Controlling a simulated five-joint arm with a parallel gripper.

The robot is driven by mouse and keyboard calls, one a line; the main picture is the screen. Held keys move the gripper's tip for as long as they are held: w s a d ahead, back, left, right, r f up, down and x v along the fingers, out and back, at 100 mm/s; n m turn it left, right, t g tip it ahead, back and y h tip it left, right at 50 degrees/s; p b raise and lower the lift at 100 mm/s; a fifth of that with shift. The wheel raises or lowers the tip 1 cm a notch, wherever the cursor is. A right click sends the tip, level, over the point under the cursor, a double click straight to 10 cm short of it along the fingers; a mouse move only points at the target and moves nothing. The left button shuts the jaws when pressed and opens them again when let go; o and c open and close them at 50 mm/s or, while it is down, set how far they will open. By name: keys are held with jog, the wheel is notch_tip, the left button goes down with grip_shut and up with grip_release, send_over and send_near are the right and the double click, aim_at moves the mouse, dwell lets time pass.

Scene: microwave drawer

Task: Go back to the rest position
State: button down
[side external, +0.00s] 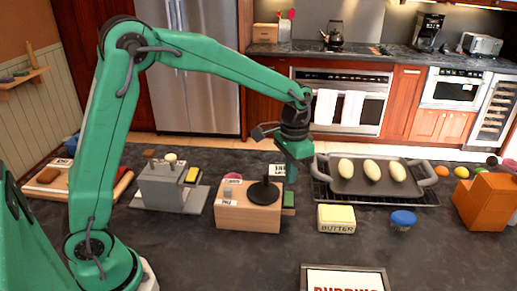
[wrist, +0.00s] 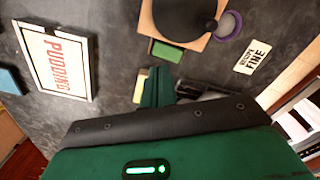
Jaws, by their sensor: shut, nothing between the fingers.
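My gripper (side external: 291,172) hangs from my green arm near the middle of the side external view, just behind and to the right of a wooden block (side external: 247,215). In the wrist view my green gripper fingers (wrist: 157,88) are together, with nothing held between them. The wooden block also shows at the top of the wrist view (wrist: 154,24), with a black round object (wrist: 182,14) on it. A green block (wrist: 166,51) lies beside it. My fingertips are partly hard to make out in the side external view.
A dark tray (side external: 345,186) with several pale oval items stands to the right. A butter box (side external: 336,219), a blue-topped cup (side external: 402,220) and an orange block (side external: 484,203) are nearby. A grey stand (side external: 168,190) is left. A pudding box (wrist: 56,62) lies on dark counter.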

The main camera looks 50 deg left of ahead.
jog(key=s+a+r+n+t, duration=0.1)
jog(key=s+a+r+t, duration=0.25)
jog(key=s+r, duration=0.65)
jog(key=s+a+n+t, duration=0.2)
jog(key=s, duration=1)
jog(key=shift+s+a+f, duration=0.2)
jog(key=shift+s+a, duration=0.15)
jog(key=shift+s, duration=0.05)
dwell(0.5)
